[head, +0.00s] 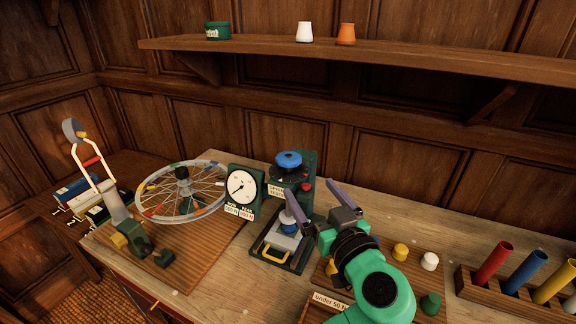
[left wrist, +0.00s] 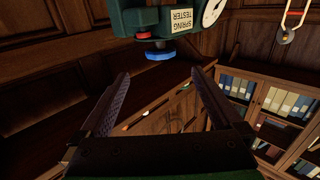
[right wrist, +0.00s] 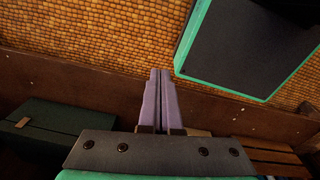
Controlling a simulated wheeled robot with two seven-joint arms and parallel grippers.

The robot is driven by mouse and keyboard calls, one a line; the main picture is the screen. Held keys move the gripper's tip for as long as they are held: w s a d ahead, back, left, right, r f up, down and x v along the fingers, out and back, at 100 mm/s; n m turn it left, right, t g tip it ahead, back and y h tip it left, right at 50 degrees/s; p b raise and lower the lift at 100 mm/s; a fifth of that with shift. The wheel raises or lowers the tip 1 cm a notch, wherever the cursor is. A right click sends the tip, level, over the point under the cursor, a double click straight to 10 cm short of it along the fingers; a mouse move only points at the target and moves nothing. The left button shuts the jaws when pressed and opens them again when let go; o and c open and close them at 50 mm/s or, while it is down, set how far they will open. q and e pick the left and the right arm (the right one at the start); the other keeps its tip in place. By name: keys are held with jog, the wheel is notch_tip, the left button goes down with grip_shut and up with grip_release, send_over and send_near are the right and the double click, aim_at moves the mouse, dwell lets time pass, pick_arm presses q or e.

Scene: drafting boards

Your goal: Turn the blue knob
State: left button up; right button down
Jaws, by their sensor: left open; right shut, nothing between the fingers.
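The blue knob (head: 288,160) is a round, ridged disc on top of the dark green spring tester (head: 307,199). My left gripper (head: 310,188) is open and empty in the head view, its fingers pointing toward the tester. Its fingertips are below and slightly right of the knob in the picture, apart from it. In the left wrist view a blue disc (left wrist: 160,55) shows just beyond the gap between the open fingers (left wrist: 160,73), beside the SPRING TESTER label. My right gripper (right wrist: 160,72) shows only in the right wrist view, shut and empty.
A dial gauge (head: 242,187) stands left of the knob. A red button (head: 305,185) and a lower blue piece (head: 288,219) are close by. A spoked wheel (head: 182,190) is further left, colored tubes (head: 493,262) at right. A wall shelf (head: 370,51) runs above.

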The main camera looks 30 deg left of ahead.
pick_arm(q)
jog(key=p, duration=0.3)
send_near(289, 156)
jog(key=x, duration=0.3)
jog(key=p+x, duration=0.1)
jog(key=x, duration=0.3)
jog(key=p+x, duration=0.1)
jog(key=x, duration=0.2)
jog(key=shift+f+p, duration=0.25)
jog(key=shift+p, duration=0.1)
jog(key=shift+a+f, duration=0.1)
pick_arm(e)
notch_tip(289, 156, up, 6)
jog(key=w+a, duration=0.1)
jog(key=shift+w, duration=0.15)
pick_arm(q)
jog(key=shift+c, duration=1.2)
jog(key=c, duration=1)
